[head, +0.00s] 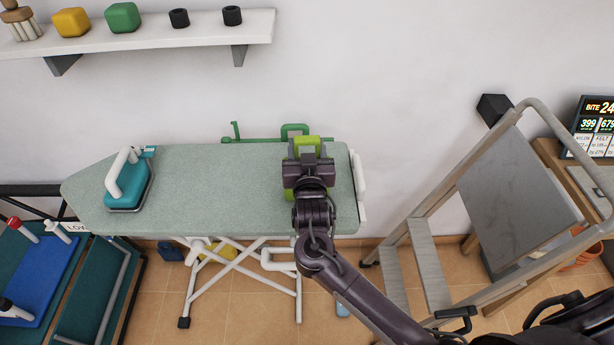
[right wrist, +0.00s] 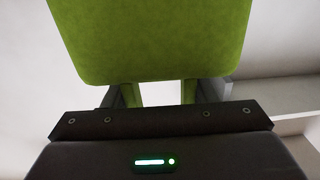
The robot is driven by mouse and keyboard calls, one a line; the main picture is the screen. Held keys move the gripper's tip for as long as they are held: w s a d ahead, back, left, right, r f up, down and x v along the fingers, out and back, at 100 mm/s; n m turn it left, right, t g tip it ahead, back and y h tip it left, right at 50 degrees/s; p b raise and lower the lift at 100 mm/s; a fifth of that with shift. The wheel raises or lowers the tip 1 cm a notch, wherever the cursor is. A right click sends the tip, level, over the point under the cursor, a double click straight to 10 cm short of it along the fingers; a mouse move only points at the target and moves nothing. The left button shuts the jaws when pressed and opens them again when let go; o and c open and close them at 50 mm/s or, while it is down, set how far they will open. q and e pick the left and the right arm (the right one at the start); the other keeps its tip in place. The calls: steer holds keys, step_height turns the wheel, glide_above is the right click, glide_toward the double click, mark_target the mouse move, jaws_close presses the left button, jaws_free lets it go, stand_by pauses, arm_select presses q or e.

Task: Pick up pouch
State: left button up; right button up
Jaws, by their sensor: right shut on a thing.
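The lime-green pouch (head: 312,140) is in my right gripper (head: 308,158), over the right part of the ironing board (head: 230,180) in the head view. The gripper and its wrist hide much of it. In the right wrist view the pouch (right wrist: 155,40) fills the upper middle as a soft-looking green block with two narrow green strips below it. The right gripper's fingers (right wrist: 158,95) stand at either side of these strips, shut on them. The board does not show in the right wrist view. My left gripper is not in view.
A teal iron (head: 128,184) stands on the board's left end. A wall shelf (head: 150,36) with blocks and small black cups runs above. A grey stepladder (head: 430,260) stands at right. A cart with a blue tray (head: 35,270) is at lower left. The board's middle is clear.

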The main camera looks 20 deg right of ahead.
steer(key=c, duration=0.4)
steer(key=shift+r, duration=0.15)
